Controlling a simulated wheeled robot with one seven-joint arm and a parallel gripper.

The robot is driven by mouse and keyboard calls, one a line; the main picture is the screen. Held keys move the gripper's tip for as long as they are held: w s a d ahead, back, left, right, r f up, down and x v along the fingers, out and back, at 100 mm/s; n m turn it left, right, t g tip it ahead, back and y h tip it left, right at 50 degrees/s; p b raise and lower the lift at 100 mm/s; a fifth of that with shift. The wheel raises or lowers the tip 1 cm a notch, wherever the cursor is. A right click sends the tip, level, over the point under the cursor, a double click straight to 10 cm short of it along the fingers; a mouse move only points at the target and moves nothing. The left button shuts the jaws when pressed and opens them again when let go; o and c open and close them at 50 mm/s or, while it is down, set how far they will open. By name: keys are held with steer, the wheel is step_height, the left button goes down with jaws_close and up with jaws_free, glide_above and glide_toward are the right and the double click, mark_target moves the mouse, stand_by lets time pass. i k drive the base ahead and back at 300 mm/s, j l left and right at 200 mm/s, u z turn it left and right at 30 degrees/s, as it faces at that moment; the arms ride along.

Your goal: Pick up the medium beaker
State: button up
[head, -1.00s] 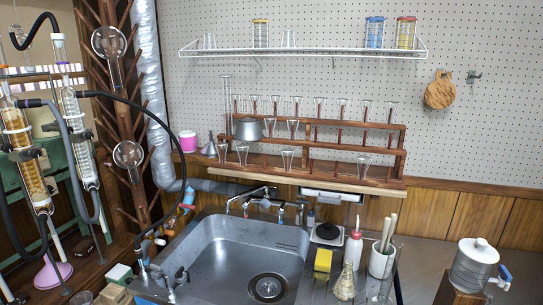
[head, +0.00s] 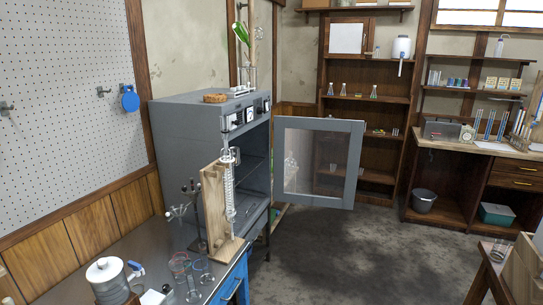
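Several small clear glass vessels stand close together on the grey bench, at the lower middle-left of the head view. One looks like a beaker (head: 180,266), with another glass (head: 203,270) just to its right. They overlap and are small, so I cannot tell which is the medium beaker. Another clear glass vessel (head: 500,250) stands on the wooden table at the right edge. My gripper is not in view.
A white-lidded jug (head: 107,279) stands left of the glassware. A wooden stand with a glass condenser (head: 214,210) rises behind it on the right. A grey oven (head: 190,135) has its door (head: 318,160) swung open. The dark floor (head: 350,262) is clear.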

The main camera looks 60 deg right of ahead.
mark_target(235, 149)
steer(key=z, duration=1.75)
steer(key=i+l+u, duration=0.95)
steer(key=l, duration=0.35)
steer(key=i+l+u, duration=0.3)
steer(key=l, duration=0.25)
steer(key=i+l+u, duration=0.2)
steer(key=l+u, duration=0.15)
steer(key=l, duration=0.3)
steer(key=i+l+u, duration=0.1)
steer(key=l+u, duration=0.2)
steer(key=l, duration=0.3)
steer(key=l+u, duration=0.3)
steer(key=l, duration=0.4)
steer(key=l+u, duration=0.35)
steer(key=l, duration=0.3)
steer(key=i, duration=0.4)
